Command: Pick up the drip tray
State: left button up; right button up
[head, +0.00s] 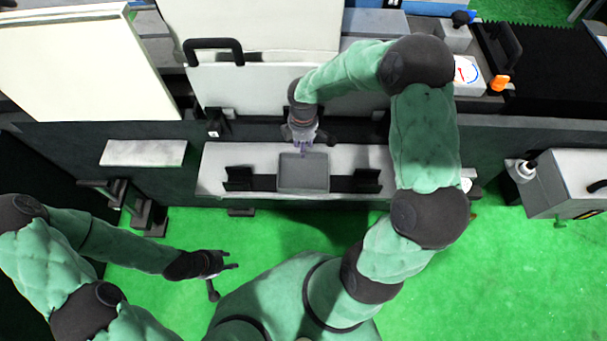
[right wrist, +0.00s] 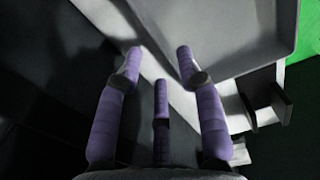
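The drip tray (head: 303,181) is a shallow grey rectangular tray. It sits on the pale shelf (head: 240,158) at the machine's front, between two black brackets. My right gripper (head: 303,143) is at the tray's far edge, pointing down. In the right wrist view its purple fingers (right wrist: 158,62) are spread apart. The tray (right wrist: 225,35) fills the upper right there, with its rim close to the fingertips. One fingertip overlaps the tray in the picture; I cannot tell whether they touch. My left gripper (head: 225,278) is open and empty over the green floor, well away from the tray.
Black brackets stand left (head: 238,179) and right (head: 367,181) of the tray. A machine panel with a black handle (head: 213,46) rises behind my right gripper. A small pale plate (head: 143,152) lies to the left. A grey box (head: 565,180) stands at the right.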

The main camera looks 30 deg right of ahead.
aim_at(304, 173)
jog(key=f, duration=0.1)
jog(key=f+b, duration=0.1)
jog(key=f, duration=0.2)
jog(key=shift+s+f+b, duration=0.1)
jog(key=shift+s+b, duration=0.15)
jog(key=shift+b, duration=0.05)
grip_shut()
jog(key=shift+r, duration=0.2)
